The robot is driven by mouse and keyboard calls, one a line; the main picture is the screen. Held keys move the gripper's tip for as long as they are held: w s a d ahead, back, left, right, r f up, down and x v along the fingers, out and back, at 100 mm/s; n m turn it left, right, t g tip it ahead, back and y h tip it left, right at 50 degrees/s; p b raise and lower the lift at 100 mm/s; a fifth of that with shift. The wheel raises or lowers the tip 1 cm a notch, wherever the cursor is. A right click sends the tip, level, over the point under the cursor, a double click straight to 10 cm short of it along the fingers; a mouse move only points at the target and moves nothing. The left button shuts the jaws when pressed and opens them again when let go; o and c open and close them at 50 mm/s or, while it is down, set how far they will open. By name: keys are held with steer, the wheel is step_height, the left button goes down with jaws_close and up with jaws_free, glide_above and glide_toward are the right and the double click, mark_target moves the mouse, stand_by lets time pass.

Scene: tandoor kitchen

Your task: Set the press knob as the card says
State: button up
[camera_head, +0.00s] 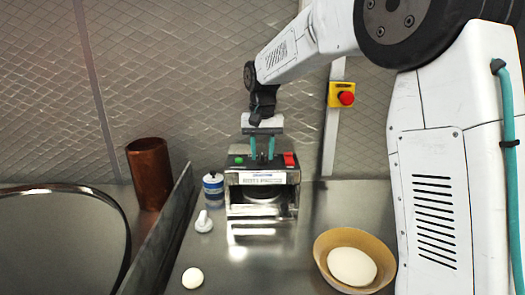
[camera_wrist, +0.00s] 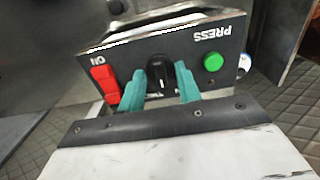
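The press (camera_head: 262,195) is a small steel box machine on the counter against the wall. The wrist view shows its dark panel upside down, with the word PRESS and a round black press knob (camera_wrist: 160,73) with a small pale mark. My gripper (camera_head: 262,158) reaches down to the panel from above. Its two teal fingers stand apart, one on either side of the knob, in the wrist view (camera_wrist: 160,77); I cannot tell whether they touch it. A pale strip with tiny print (camera_head: 262,179) is on the press front. It is unreadable, and I cannot tell whether it is the card.
A red switch (camera_wrist: 104,84) marked ON and a green button (camera_wrist: 213,62) flank the knob. A blue-and-white jar (camera_head: 213,187) and a white scoop-like item (camera_head: 204,222) stand left of the press. A dough bowl (camera_head: 325,267) is at front right. A metal divider (camera_head: 160,240) runs at left.

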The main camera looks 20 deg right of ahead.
jaws_close()
steer(key=shift+m, duration=2.9)
jaws_free()
